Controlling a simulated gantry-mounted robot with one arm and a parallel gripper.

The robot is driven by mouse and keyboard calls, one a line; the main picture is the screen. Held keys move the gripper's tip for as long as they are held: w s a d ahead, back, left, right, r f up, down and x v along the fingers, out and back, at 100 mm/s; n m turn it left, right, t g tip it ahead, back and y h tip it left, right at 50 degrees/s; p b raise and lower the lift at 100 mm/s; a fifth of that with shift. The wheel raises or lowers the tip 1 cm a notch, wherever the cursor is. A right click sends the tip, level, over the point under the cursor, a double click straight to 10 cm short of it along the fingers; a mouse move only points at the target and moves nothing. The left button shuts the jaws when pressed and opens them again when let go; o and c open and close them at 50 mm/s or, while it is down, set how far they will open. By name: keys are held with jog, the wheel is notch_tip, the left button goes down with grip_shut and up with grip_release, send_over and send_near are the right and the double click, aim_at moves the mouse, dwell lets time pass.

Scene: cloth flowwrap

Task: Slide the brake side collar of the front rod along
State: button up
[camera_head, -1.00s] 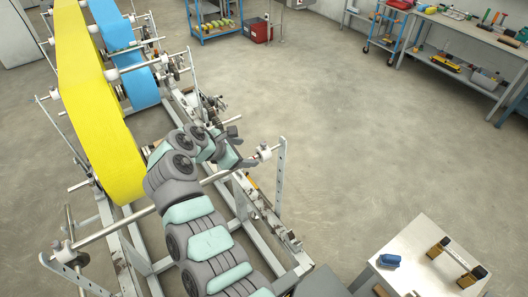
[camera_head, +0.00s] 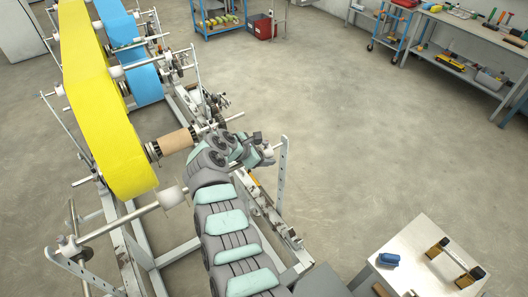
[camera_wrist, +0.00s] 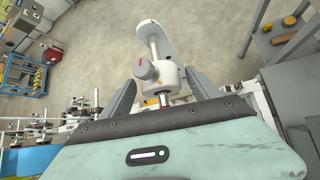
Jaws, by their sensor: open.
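The front rod (camera_head: 118,225) runs from the lower left to the slotted upright on the right. A white collar (camera_wrist: 170,78) with a round knob (camera_wrist: 145,70) sits on the rod beside the white slotted upright (camera_wrist: 155,38). My gripper (camera_wrist: 160,84) is open, with one dark finger on each side of this collar; contact cannot be told. In the head view my gripper (camera_head: 264,148) is at the rod's right end, and that collar (camera_head: 268,159) shows only partly. A second white collar (camera_head: 171,197) sits mid-rod, left of my arm. My arm hides the rod between them.
A yellow web (camera_head: 100,110) and a blue web (camera_head: 130,60) run at the left. A brown core (camera_head: 178,141) is on a shaft behind the front rod. A small table (camera_head: 420,262) with a blue object (camera_head: 389,260) stands at the lower right. Open floor lies beyond the machine's right side.

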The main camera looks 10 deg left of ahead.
jog(key=shift+w+d+f, duration=0.15)
jog(key=shift+f, duration=0.05)
grip_shut()
dwell(0.8)
